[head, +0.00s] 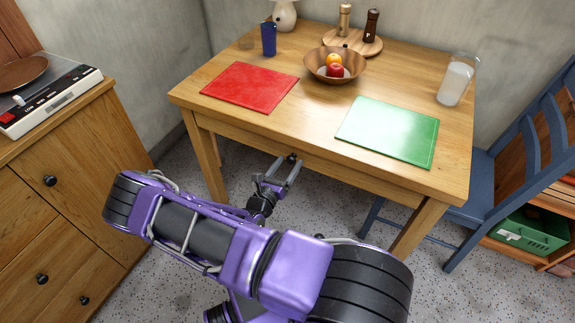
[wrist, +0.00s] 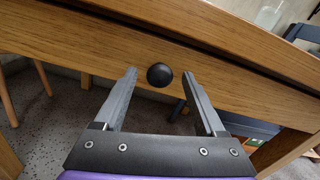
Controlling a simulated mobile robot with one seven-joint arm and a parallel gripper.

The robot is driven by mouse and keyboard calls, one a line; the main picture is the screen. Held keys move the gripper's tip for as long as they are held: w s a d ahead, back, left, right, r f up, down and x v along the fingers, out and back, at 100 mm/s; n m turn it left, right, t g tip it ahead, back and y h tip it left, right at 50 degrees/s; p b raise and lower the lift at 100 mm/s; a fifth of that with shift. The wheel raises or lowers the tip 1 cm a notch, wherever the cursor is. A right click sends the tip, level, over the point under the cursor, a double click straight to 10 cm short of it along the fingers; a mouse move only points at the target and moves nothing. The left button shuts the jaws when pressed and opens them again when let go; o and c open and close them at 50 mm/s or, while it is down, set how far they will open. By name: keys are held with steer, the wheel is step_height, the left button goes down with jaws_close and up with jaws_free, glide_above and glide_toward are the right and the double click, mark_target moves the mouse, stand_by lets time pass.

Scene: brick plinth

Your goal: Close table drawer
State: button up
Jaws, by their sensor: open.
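The wooden table (head: 320,100) has a drawer front (head: 335,172) under the near edge of its top. The drawer front (wrist: 85,45) fills much of the wrist view, with a round black knob (wrist: 159,75). The knob (head: 291,157) is small in the head view, by my fingertips. My gripper (head: 285,166) is open below the table's front edge. In the wrist view, my gripper (wrist: 160,84) has one finger on each side of the knob, with gaps between. I cannot tell how far the drawer stands out.
A red mat (head: 250,87), a green mat (head: 390,130), a fruit bowl (head: 318,62) and a jug (head: 456,82) are on the table. A wooden cabinet (head: 75,185) stands left and a blue chair (head: 480,175) right. Speckled floor (head: 320,215) is clear under the table.

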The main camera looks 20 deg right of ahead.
jaws_close()
stand_by(1.4)
